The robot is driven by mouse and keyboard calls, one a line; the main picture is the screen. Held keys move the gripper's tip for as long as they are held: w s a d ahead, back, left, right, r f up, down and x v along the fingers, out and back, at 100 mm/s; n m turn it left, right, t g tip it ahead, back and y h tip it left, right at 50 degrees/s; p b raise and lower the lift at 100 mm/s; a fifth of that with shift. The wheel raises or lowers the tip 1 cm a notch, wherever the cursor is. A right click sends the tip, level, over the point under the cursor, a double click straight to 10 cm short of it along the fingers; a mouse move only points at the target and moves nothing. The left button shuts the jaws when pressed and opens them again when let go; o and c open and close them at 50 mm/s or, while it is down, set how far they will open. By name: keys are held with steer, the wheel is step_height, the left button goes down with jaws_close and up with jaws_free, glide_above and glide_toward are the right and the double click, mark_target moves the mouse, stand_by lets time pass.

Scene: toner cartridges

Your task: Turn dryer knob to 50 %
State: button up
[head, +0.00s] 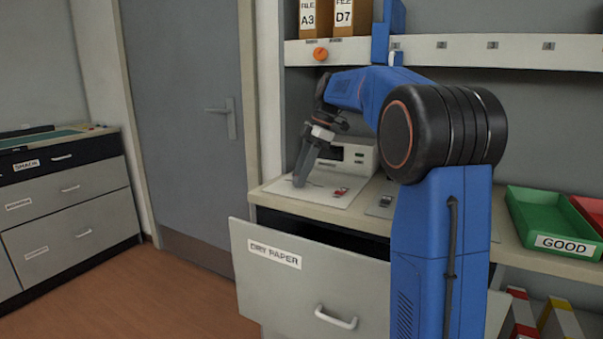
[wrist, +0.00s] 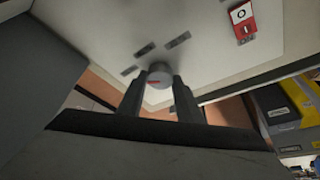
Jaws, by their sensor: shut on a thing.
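The dryer knob (wrist: 158,77) is a small round grey knob with a red mark, on a pale panel with several dark labels around it, in the wrist view. My gripper (wrist: 158,94) has one finger on each side of the knob and is shut on it. In the head view my gripper (head: 300,181) points down at the left part of the pale control plate (head: 325,198); the knob is hidden behind the fingers there. The label text is too small to read, so the knob's setting cannot be told.
A white device (head: 362,156) stands behind. The DRY PAPER drawer (head: 290,275) is pulled out below. A green GOOD tray (head: 545,215) is at right.

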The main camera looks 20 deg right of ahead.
stand_by(0.3)
steer(key=o, duration=1)
